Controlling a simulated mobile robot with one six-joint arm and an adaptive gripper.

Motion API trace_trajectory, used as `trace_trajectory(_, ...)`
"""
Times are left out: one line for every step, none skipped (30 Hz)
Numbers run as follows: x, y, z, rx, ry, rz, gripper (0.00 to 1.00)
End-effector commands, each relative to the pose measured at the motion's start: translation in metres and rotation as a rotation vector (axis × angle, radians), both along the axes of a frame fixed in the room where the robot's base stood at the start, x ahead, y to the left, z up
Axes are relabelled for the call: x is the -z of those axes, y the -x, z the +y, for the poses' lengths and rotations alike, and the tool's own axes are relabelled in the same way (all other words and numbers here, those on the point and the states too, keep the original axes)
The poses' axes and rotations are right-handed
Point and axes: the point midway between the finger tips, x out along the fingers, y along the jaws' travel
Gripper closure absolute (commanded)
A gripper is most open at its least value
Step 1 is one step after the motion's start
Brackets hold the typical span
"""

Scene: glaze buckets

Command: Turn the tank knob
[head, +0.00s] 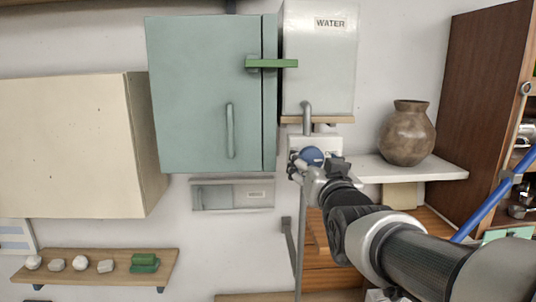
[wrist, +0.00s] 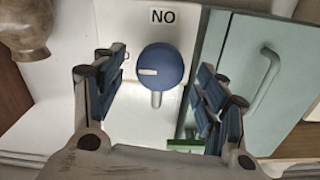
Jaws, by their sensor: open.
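The blue round knob (head: 312,156) sits on a pale plate below the white tank (head: 320,75) labelled WATER. In the wrist view the knob (wrist: 162,62) is near the middle, with a white pointer mark toward the left and a grey spout below it. A label there reads as NO above the knob. My gripper (head: 315,164) is open at the knob in the head view. In the wrist view my gripper (wrist: 160,78) has one finger on each side of the knob, with gaps showing between them. I cannot tell its depth relative to the knob.
A green cabinet (head: 203,95) with a green bar handle (head: 272,63) stands left of the tank. A brown vase (head: 407,133) stands on a white shelf (head: 440,172) at right. A shelf (head: 110,265) with several stones is at lower left.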

Motion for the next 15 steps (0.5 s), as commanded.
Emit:
trace_trajectory(0.0,-0.009,0.0,0.001,0.0,0.002,0.34)
trace_trajectory(-0.001,-0.012,0.0,0.0,0.0,0.002,0.34)
trace_trajectory(0.0,-0.017,0.0,0.0,0.0,0.002,0.34)
trace_trajectory(-0.001,-0.02,0.0,0.0,0.0,0.001,0.34)
trace_trajectory(0.0,-0.022,0.0,0.0,0.0,0.002,0.34)
trace_trajectory(0.0,-0.025,0.0,0.0,0.0,0.002,0.34)
trace_trajectory(0.0,-0.027,0.0,0.0,0.0,0.001,0.34)
trace_trajectory(0.0,-0.028,0.0,0.0,0.0,0.001,0.34)
trace_trajectory(0.0,-0.029,0.0,0.0,0.0,0.0,0.34)
trace_trajectory(0.0,-0.03,0.0,0.0,0.0,0.0,0.34)
trace_trajectory(0.0,-0.03,0.0,0.0,0.0,0.0,0.34)
trace_trajectory(0.0,-0.03,0.0,0.0,0.0,0.0,0.34)
trace_trajectory(0.0,-0.03,0.0,0.0,0.0,0.0,0.34)
trace_trajectory(0.0,-0.03,0.0,0.0,0.0,0.0,0.34)
trace_trajectory(0.0,-0.03,0.0,0.0,0.0,0.0,0.34)
